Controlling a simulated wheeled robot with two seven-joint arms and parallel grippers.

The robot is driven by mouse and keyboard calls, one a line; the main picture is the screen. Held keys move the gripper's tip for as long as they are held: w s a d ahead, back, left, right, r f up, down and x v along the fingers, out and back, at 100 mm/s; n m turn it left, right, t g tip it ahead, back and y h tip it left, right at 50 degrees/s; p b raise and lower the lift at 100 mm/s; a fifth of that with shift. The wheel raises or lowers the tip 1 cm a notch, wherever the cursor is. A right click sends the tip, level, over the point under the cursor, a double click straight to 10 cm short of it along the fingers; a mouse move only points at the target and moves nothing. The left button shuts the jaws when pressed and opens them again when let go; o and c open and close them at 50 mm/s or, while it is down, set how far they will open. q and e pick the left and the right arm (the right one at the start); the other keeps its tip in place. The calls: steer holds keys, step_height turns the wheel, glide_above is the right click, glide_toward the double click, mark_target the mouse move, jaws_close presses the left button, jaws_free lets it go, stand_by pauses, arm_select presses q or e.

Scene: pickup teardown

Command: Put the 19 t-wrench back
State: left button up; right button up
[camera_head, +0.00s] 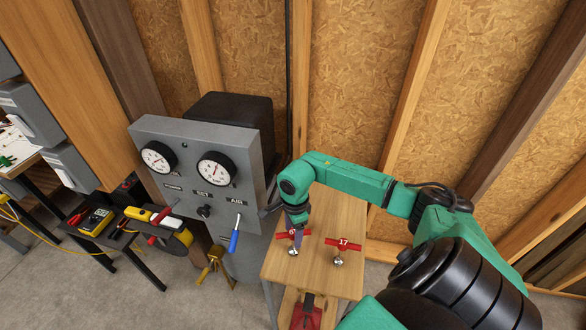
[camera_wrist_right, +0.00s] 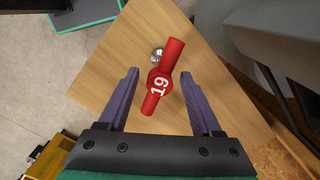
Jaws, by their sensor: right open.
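The 19 t-wrench (camera_wrist_right: 161,84) has a red cross handle with a white 19 and a shiny metal end. It is at the wooden table's near left part, and shows in the head view (camera_head: 284,236) partly covered by my gripper. My right gripper (camera_wrist_right: 160,74) is open, its two purple fingers on either side of the red handle. I cannot tell whether they touch it. In the head view the right gripper (camera_head: 299,222) points down over that wrench. A second red t-wrench marked 17 (camera_head: 344,243) stands to its right. My left gripper is not in view.
The wooden table (camera_head: 315,273) has bare room in front of the wrenches. A dark side table (camera_head: 103,237) holds a yellow meter.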

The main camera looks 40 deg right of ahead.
step_height(320, 180, up, 10)
steer(key=shift+d+b, duration=0.1)
steer(key=shift+b, duration=0.95)
